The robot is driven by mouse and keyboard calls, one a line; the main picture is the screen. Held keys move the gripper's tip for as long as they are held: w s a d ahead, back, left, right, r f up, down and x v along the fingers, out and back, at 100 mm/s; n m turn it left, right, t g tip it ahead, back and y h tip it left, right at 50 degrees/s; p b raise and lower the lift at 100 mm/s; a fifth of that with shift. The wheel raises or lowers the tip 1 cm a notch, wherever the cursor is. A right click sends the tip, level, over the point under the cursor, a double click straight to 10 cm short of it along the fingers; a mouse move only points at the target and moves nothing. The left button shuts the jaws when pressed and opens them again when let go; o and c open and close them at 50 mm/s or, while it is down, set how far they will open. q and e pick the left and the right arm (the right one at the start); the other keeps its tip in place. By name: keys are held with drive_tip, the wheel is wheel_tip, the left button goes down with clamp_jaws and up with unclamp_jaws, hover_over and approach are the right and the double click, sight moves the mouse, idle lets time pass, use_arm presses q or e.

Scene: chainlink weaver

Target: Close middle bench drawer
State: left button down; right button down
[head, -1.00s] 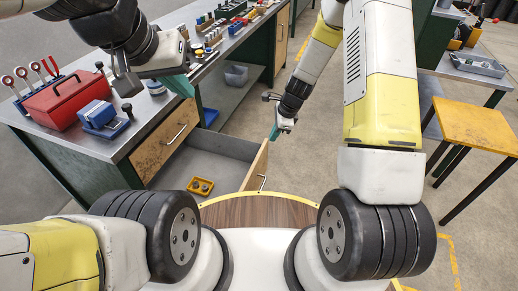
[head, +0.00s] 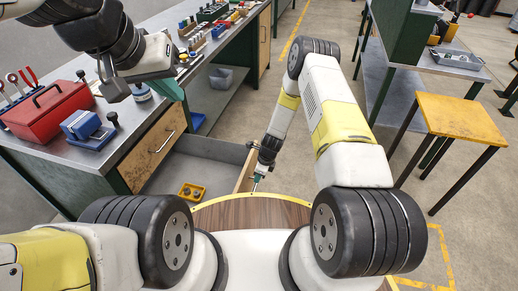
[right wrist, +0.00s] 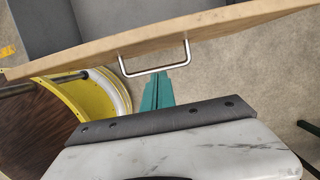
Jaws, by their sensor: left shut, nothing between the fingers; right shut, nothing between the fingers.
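The bench drawer (head: 218,147) stands pulled out of the metal-topped bench in the head view, its grey inside showing. Its wooden front also fills the upper part of the right wrist view (right wrist: 220,33), with a metal bar handle (right wrist: 157,71) on it. My right gripper (head: 257,181) is shut and empty at the outer side of the drawer front. In the right wrist view its teal fingertips (right wrist: 157,80) are by the handle; I cannot tell whether they touch it. My left gripper (head: 176,92) is shut and empty above the bench edge.
A yellow tray (head: 192,191) with small parts lies in the drawer. A closed wooden drawer (head: 152,150) is left of it. A red toolbox (head: 48,109) and a blue vise (head: 87,129) stand on the bench. A yellow stool (head: 465,117) is at right; floor between is clear.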

drive_tip(key=shift+w+a+r, duration=0.1)
drive_tip(key=shift+w+a, duration=0.2)
drive_tip(key=shift+a, duration=0.65)
drive_tip(key=shift+w+a+r, duration=0.1)
drive_tip(key=shift+w+a, duration=0.2)
drive_tip(key=shift+a, duration=0.6)
